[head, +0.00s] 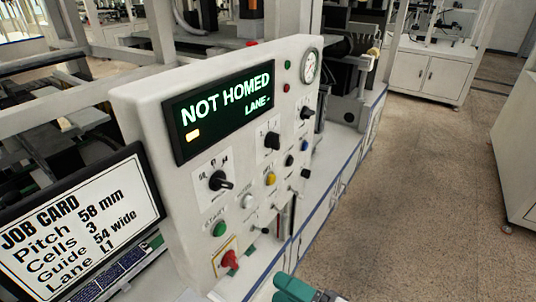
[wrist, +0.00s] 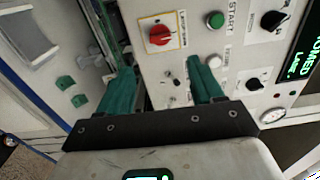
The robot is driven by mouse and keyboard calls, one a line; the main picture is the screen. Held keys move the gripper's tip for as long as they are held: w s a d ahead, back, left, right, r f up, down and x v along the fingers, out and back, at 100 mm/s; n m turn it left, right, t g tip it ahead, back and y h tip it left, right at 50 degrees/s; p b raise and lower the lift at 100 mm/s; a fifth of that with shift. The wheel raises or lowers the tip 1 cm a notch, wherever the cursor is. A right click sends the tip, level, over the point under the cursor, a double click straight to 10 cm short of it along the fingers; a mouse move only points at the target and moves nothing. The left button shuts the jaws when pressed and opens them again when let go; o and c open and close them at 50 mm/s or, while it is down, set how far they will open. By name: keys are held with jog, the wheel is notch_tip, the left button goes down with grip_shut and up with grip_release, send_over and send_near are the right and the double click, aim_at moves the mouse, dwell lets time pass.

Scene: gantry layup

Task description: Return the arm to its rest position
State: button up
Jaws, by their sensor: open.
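My gripper (wrist: 161,68) shows in the wrist view with its two green fingers spread apart and nothing between them. It points toward the lower part of the white control panel (wrist: 185,50), with the red rotary switch (wrist: 160,35) and green START button (wrist: 214,20) beyond the fingertips. I cannot tell whether a finger touches the panel. In the head view only a green part of my gripper (head: 293,289) shows at the bottom edge, in front of and below the panel (head: 140,110); the rest is cut off.
The panel display (head: 222,108) reads "NOT HOMED" and "LANE -". Several knobs, buttons and small levers stick out of the panel, with a gauge (head: 310,66) at its top right. A job card screen (head: 75,225) stands at left. Open floor (head: 410,180) lies to the right.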

jog(key=s+d+f+n+g+h, duration=0.2)
jog(key=s+d+f+h, duration=0.15)
jog(key=f, duration=0.25)
jog(key=s+d+f+n+g+h, duration=0.2)
jog(key=s+d+f+n+h, duration=0.15)
jog(key=f, duration=0.35)
jog(key=s+d+f+n+g+h, duration=0.1)
jog(key=s+d+f+g+h, duration=0.1)
jog(key=s+d, duration=0.4)
jog(key=s+d+f+g+h, duration=0.2)
jog(key=s+d+g+h, duration=0.2)
jog(key=s+d, duration=0.3)
jog(key=shift+s+d+f+n+h, duration=0.15)
jog(key=shift+d+f+n+h, duration=0.2)
jog(key=shift+d+h, duration=0.5)
jog(key=shift+d, duration=0.1)
jog(key=shift+c, duration=0.5)
